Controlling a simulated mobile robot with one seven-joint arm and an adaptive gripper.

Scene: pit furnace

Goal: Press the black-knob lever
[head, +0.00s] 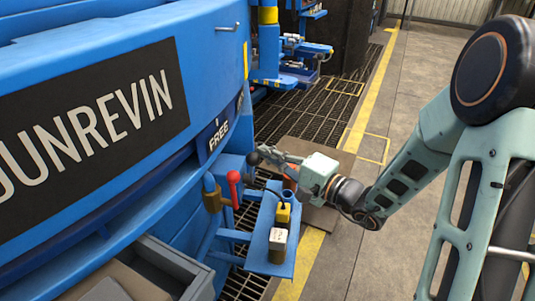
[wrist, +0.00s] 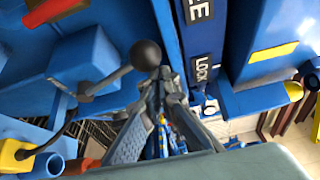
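The black-knob lever has a round black knob (wrist: 146,54) on a thin metal rod that runs down-left to a blue block in the wrist view. In the head view the knob (head: 254,158) shows small and dark beside the blue furnace wall, just under the FREE label. My gripper (head: 266,153) reaches in from the right, its tips close to the knob. In the wrist view my gripper's fingertips (wrist: 158,74) come together just right of and below the knob, with nothing seen between them. I cannot tell whether they touch the knob.
A red-handled lever (head: 233,188) stands left of a blue shelf (head: 278,262), which carries a yellow connector (head: 283,213) and a pale box (head: 278,243). A LOCK label (wrist: 203,70) is right of my fingers. Grating and open floor lie to the right.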

